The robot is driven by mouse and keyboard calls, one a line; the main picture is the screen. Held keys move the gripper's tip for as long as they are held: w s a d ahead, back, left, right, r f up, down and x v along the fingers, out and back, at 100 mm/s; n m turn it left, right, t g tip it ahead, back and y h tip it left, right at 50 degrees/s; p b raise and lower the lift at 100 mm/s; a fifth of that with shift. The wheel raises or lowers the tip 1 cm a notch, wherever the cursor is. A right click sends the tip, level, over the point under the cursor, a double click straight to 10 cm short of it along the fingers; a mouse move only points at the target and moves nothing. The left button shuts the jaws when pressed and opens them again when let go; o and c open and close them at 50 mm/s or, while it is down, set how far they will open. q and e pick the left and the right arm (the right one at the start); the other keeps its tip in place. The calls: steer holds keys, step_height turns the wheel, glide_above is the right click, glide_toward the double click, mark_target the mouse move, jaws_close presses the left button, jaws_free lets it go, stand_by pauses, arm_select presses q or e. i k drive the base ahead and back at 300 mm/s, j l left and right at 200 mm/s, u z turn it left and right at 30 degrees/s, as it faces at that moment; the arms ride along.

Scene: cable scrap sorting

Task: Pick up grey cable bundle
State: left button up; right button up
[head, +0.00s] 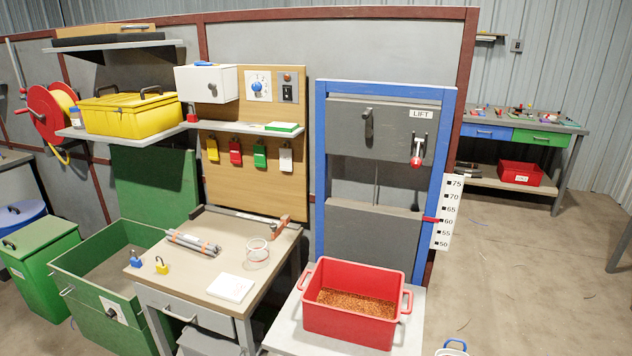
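A grey cable bundle (193,242) lies on the tan top of the small workbench (205,273), left of its middle.
A green bin (100,308) stands left, a red tub (352,301) of copper-coloured granules right.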

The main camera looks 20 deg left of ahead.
mark_target(205, 247)
steer(key=u, duration=1.25)
